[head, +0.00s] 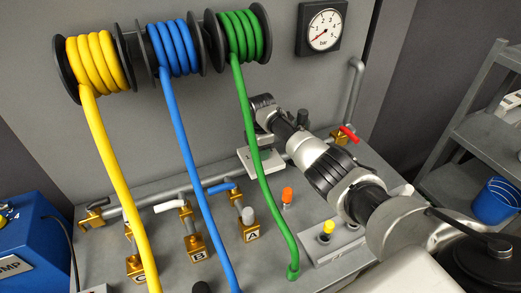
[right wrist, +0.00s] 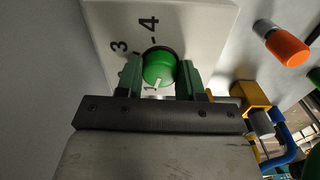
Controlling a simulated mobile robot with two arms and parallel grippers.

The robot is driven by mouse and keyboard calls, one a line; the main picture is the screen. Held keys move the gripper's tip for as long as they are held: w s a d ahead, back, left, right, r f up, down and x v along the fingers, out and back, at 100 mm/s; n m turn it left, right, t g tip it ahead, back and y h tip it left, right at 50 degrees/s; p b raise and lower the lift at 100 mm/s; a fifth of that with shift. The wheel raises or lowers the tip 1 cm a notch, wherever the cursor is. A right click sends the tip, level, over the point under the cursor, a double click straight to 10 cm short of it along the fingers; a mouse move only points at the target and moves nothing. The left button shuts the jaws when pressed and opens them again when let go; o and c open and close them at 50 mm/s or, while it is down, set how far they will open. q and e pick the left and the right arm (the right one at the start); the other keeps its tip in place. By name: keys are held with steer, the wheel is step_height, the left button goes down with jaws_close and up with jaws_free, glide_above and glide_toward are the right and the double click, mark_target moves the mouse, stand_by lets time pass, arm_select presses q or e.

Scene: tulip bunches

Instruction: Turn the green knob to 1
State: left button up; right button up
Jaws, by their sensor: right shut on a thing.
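The green knob (right wrist: 159,68) sits on a white dial plate (right wrist: 205,28) in the right wrist view. A short white line on the knob points toward the bottom of that view, at the gripper side, away from the 4. My right gripper (right wrist: 160,80) is shut on the knob, one finger on each side. In the head view the plate (head: 268,163) lies behind the green hose, and my right arm reaches it from the right. The knob is not clear there. My left gripper is not in view.
Yellow (head: 118,195), blue (head: 191,170) and green (head: 258,150) hoses hang from reels over the bench. Brass valves (head: 193,244), an orange button (head: 287,195) and a yellow button (head: 327,229) stand nearby. A gauge (head: 324,30) hangs on the wall.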

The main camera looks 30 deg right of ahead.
steer(key=shift+w+r, duration=0.1)
steer(key=shift+r, duration=0.05)
steer(key=o, duration=0.9)
step_height(320, 180, up, 7)
steer(key=shift+r+b, duration=0.2)
steer(key=shift+b, duration=0.4)
steer(key=shift+f, duration=0.1)
